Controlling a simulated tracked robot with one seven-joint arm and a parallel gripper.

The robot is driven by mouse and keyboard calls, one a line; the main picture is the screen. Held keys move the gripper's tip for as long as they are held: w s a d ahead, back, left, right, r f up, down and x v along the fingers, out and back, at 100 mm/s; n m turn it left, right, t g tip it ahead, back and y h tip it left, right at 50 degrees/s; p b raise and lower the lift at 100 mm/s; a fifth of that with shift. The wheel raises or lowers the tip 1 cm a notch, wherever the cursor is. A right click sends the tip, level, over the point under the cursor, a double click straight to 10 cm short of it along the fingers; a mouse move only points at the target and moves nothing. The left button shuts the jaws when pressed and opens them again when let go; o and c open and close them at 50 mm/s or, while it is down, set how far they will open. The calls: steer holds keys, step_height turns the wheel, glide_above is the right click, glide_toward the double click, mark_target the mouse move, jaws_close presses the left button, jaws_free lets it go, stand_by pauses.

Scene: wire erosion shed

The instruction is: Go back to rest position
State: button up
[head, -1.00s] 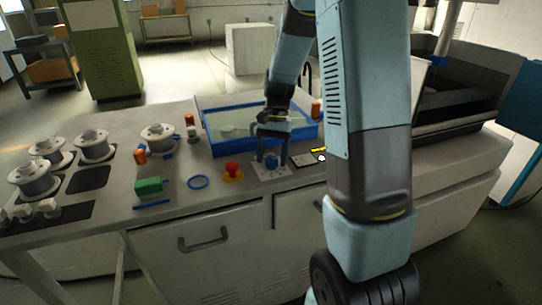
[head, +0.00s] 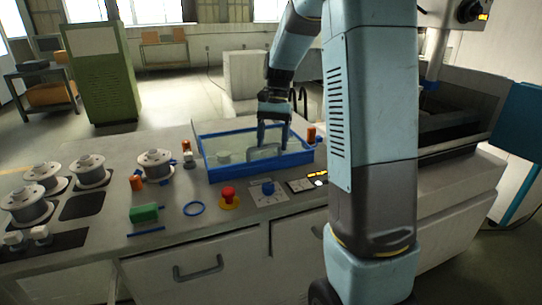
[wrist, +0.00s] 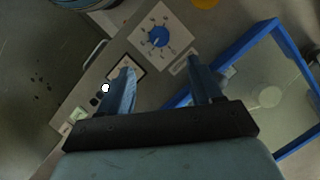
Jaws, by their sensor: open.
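My gripper (head: 273,142) is open and empty in the head view, in front of or above the blue-rimmed tray (head: 231,178). In the wrist view my gripper (wrist: 163,75) has its two blue fingers apart with nothing between them. A blue knob (head: 268,187) on a white dial plate sits on the bench below and in front of the gripper. The knob also shows in the wrist view (wrist: 158,37), beyond the fingertips. The blue tray rim (wrist: 292,49) is at the right there.
Several wire spools (head: 155,163) stand at the left. An orange-topped bottle (head: 311,134) stands by the tray's right end. A dark machine (head: 450,115) stands at the right.

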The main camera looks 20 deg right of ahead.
steer(key=shift+w+d+r, duration=0.15)
steer(key=shift+w+r, duration=0.05)
steer(key=shift+r, duration=0.4)
steer(key=s+a+r+n+t+h, duration=0.1)
steer(key=s+a+r+n+t, duration=0.1)
steer(key=s, duration=1)
steer(key=s+a+r+n+t+h, duration=0.1)
steer(key=s+r+n+t, duration=0.4)
steer(key=s, duration=0.7)
steer(key=shift+s+a+r+t+h, duration=0.3)
steer(key=shift+r+t, duration=0.4)
steer(key=shift+t, duration=0.4)
steer(key=shift+c, duration=0.5)
